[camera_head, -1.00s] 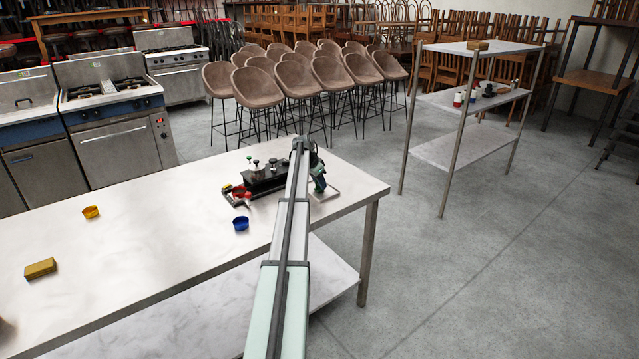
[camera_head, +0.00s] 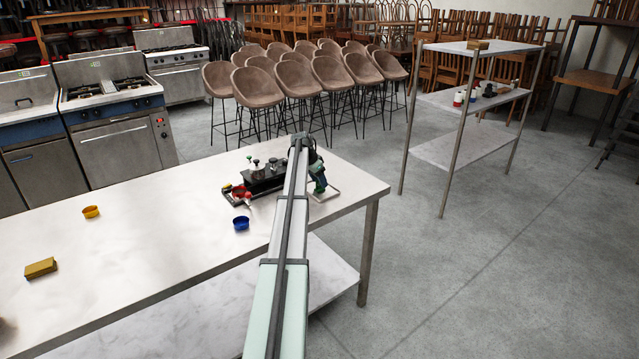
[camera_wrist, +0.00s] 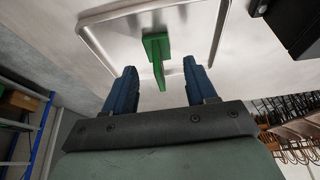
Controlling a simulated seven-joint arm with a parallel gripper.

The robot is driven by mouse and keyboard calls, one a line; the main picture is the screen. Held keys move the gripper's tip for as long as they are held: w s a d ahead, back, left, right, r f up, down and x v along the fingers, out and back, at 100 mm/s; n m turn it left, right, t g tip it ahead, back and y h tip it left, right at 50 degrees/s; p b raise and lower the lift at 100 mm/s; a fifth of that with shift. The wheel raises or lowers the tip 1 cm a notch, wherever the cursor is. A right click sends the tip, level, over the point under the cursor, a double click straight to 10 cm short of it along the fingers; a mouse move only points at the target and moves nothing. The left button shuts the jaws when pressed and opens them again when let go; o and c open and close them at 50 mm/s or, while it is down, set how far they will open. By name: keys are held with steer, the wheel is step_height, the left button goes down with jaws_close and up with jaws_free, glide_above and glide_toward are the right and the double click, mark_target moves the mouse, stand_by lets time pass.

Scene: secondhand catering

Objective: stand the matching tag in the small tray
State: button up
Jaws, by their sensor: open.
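A green tag (camera_wrist: 157,58) stands in the small metal tray (camera_wrist: 206,16) in the wrist view, with a wider flat part and a thin upright plate. My gripper (camera_wrist: 160,68) is open, its two blue fingers on either side of the tag, with gaps visible to both. In the head view, the small tray (camera_head: 330,192) lies near the table's right end, and green shows beside my arm's far end (camera_head: 319,180). My arm hides part of this area, and the fingers are hard to make out there.
A black block with knobs (camera_head: 266,176) stands left of my arm, with a small red item (camera_head: 240,192) beside it. A blue dish (camera_head: 241,223), yellow dish (camera_head: 91,212) and tan block (camera_head: 40,267) sit on the white table (camera_head: 160,250). The table's left middle is mostly clear.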

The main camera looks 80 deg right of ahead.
steer(key=v, duration=1)
steer(key=shift+r, duration=0.3)
steer(key=shift+a, duration=0.1)
